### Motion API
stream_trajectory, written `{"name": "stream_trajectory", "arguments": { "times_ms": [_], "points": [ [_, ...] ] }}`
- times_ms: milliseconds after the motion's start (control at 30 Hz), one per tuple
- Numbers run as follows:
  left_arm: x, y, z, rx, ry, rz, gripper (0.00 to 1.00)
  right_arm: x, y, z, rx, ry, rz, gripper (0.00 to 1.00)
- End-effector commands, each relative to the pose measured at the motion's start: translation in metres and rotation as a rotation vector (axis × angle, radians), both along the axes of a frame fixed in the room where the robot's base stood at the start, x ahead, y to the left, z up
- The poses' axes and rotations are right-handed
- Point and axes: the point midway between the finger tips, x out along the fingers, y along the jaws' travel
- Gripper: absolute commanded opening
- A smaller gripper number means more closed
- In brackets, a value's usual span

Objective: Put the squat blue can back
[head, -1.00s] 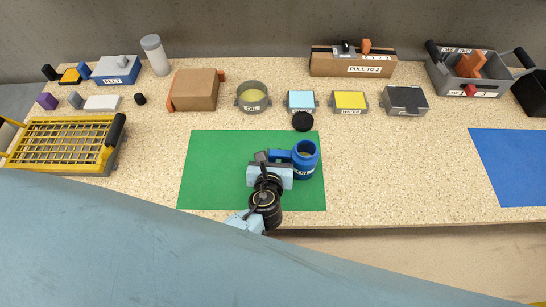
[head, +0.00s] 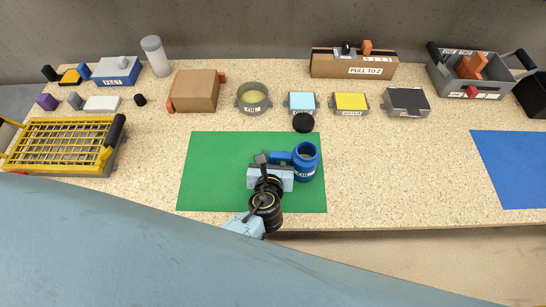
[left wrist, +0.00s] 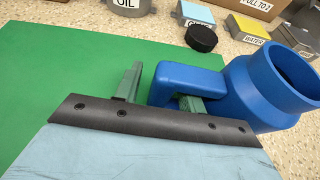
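The squat blue can (head: 305,163) stands upright on the right part of the green mat (head: 215,165), with its open mouth up and its handle pointing left. A label on its side is too small to read. My left gripper (head: 269,158) is at the handle. In the left wrist view, the can (left wrist: 265,90) is at the right. The fingers of my left gripper (left wrist: 160,92) straddle the handle's grip: one is outside with a visible gap, the other is inside the handle loop. The gripper is open. My right gripper is not in view.
A black round disc (head: 303,122) lies just behind the can. Behind are a round OIL container (head: 243,104), a light blue box (head: 301,102), a yellow box (head: 350,102) and a dark box (head: 406,102). A blue mat (head: 515,170) lies right, with clear tabletop between the mats.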

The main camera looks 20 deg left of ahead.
Motion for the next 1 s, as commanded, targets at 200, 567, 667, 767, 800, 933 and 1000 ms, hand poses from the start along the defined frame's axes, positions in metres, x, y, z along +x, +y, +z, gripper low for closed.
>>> {"name": "stream_trajectory", "arguments": {
  "times_ms": [200,567,667,767,800,933,1000],
  "points": [
    [-0.045,-0.01,0.019,-0.002,0.003,-0.001,0.4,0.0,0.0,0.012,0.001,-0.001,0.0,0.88],
    [-0.109,-0.023,0.046,-0.001,0.002,-0.002,0.4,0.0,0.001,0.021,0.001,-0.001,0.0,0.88],
    [-0.117,-0.025,0.049,-0.002,0.002,-0.001,0.4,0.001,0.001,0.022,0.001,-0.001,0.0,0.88],
    [-0.12,-0.025,0.051,-0.001,0.001,0.0,0.4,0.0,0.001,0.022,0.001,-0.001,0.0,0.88],
    [-0.121,-0.025,0.051,-0.001,0.001,0.0,0.4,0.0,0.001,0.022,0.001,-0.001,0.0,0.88],
    [-0.121,-0.026,0.051,-0.001,0.001,-0.001,0.4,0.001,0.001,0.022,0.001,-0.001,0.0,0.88],
    [-0.121,-0.026,0.051,-0.001,0.001,-0.001,0.4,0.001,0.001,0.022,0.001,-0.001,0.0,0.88]
  ]
}}
